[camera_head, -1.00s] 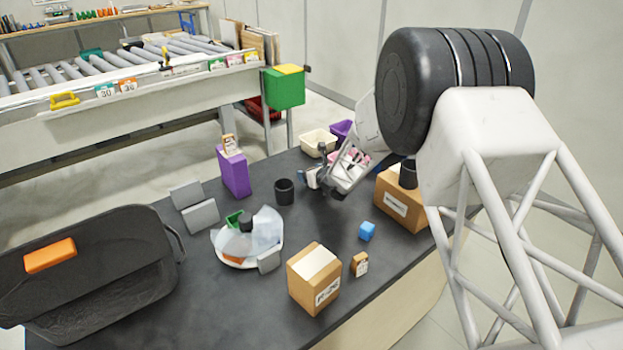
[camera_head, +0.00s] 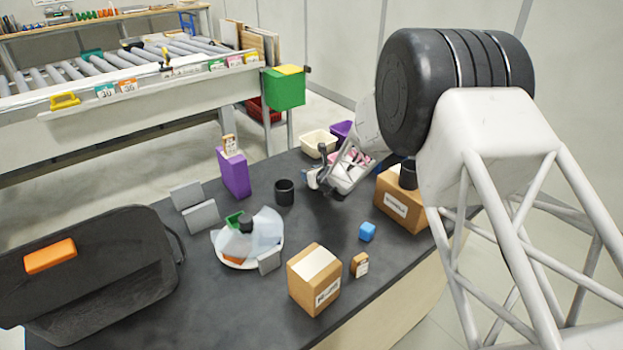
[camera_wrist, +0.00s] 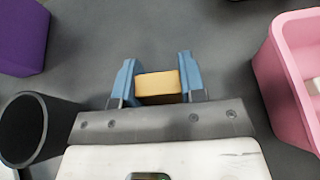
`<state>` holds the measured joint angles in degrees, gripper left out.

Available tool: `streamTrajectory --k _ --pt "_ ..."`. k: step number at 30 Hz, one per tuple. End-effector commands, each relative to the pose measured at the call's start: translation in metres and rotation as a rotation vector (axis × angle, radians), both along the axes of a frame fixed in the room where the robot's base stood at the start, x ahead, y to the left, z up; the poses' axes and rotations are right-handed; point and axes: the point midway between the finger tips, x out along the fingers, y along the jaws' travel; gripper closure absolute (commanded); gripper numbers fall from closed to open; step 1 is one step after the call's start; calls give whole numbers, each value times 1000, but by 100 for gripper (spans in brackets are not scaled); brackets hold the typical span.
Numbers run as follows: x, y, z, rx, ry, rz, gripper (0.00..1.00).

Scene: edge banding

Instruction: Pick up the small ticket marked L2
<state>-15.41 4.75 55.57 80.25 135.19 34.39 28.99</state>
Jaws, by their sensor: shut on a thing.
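My gripper (camera_wrist: 157,88) shows in the wrist view with its two blue fingers shut on a small tan block (camera_wrist: 158,84). No mark on the block's visible face can be read, so I cannot tell whether it is the L2 ticket. In the head view my gripper (camera_head: 314,180) is low over the dark table, right of the black cup, and the held block cannot be made out. One small tan ticket (camera_head: 360,265) with a white label stands by the front carton. Another ticket (camera_head: 230,145) is on top of the purple box (camera_head: 234,174). Their marks are too small to read.
The black cup (camera_head: 284,192) stands left of my gripper, also in the wrist view (camera_wrist: 22,130). A pink bin (camera_wrist: 282,85) is close on the right there.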

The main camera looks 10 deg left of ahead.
Motion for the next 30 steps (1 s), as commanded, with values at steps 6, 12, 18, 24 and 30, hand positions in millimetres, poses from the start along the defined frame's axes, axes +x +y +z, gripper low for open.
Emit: streamTrajectory --k 6,12,18,24,30 --pt "0 0 2 0 0 0 85" --pt "0 0 12 0 -2 -1 85" --pt "0 0 35 0 -3 1 85" --pt "-21 -7 38 1 -1 0 85" --pt "-48 -17 40 0 0 0 85"
